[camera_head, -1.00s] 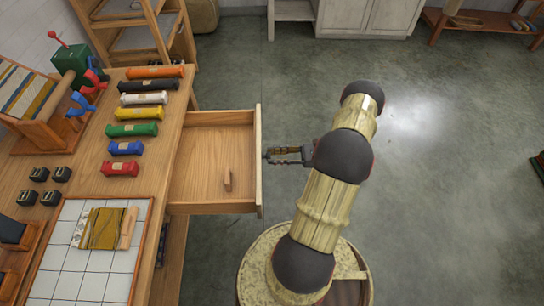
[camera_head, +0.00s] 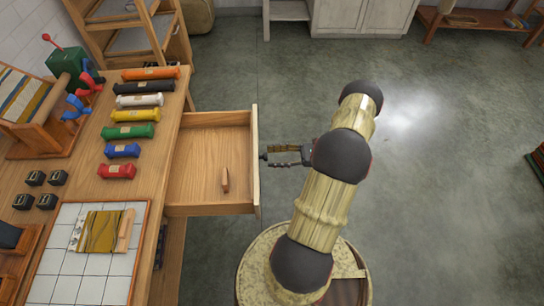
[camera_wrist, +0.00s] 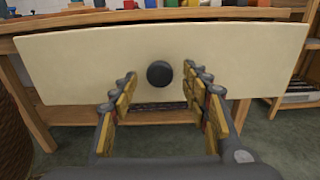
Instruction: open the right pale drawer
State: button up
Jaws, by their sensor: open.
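The right pale drawer stands pulled far out from the wooden bench. Its pale front (camera_wrist: 80,65) spans the wrist view, with a round dark knob (camera_wrist: 159,74) at the middle. In the head view the front (camera_head: 256,180) shows edge-on, and the wooden inside (camera_head: 205,180) is open to view. My gripper (camera_head: 272,156) is just right of the front in the head view. In the wrist view its fingers (camera_wrist: 159,84) are spread to either side of the knob, apart from it. Whether the tips still overlap the knob in depth is hard to tell.
A small wooden piece (camera_head: 225,180) lies in the drawer. Coloured wool skeins (camera_head: 130,130) lie in a row on the bench, beside a white tiled board (camera_head: 75,275). A wooden rack (camera_head: 120,40) stands at the back left. The floor (camera_head: 440,200) to the right is largely clear.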

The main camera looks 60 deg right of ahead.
jog(key=v, duration=1.1)
